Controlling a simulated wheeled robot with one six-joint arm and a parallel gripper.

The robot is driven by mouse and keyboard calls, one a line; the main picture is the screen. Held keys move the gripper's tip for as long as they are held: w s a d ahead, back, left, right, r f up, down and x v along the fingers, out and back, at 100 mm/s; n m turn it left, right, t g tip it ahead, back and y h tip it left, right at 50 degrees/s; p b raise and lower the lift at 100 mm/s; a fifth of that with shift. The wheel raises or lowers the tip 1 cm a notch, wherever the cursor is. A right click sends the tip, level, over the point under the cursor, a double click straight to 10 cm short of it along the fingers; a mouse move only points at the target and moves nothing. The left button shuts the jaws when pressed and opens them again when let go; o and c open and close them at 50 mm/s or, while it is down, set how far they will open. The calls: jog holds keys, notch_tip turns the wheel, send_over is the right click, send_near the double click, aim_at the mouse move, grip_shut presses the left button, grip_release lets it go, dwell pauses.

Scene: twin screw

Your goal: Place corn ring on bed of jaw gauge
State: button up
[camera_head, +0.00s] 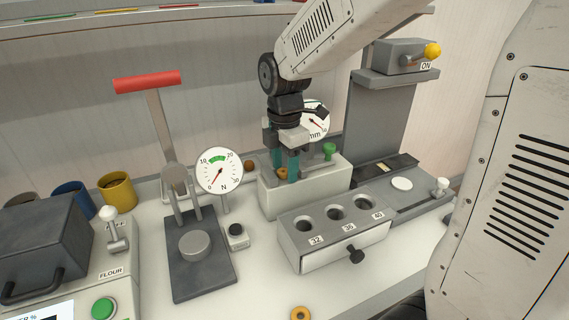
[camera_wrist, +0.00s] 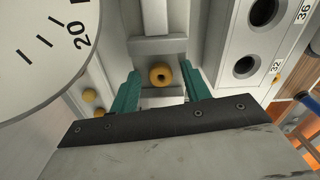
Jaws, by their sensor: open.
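The corn ring (camera_wrist: 160,75) is a small yellow ring with a dark hole. It appears to lie on the grey bed of the jaw gauge; in the head view it (camera_head: 281,173) shows partly behind the fingers. The jaw gauge (camera_head: 314,190) is a pale grey block with a white round "mm" dial (camera_head: 318,117) behind it, partly covered by my wrist. My gripper (camera_head: 286,178) points down over the block. Its two teal fingers stand apart on either side of the ring, and in the wrist view gaps show between fingers and ring.
A box with several holes (camera_head: 325,236) and a dark knob stands in front of the gauge. The "N" dial gauge (camera_head: 219,171) and red-handled press (camera_head: 147,83) stand left. Another yellow ring (camera_head: 299,313) lies at the front edge. The white bench (camera_head: 256,270) is clear around it.

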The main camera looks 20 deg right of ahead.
aim_at(284, 170)
jog(key=shift+r, duration=0.1)
notch_tip(284, 170, up, 11)
jog(key=s+d+f+m, duration=0.1)
jog(key=s+f+m, duration=0.1)
jog(key=s+m, duration=0.8)
jog(key=s+d+f+m+t, duration=0.1)
jog(key=s+d+f+m, duration=0.1)
jog(key=s+m, duration=0.7)
jog(key=s, duration=0.4)
jog(key=shift+f+m, duration=0.25)
jog(key=shift+m, duration=0.15)
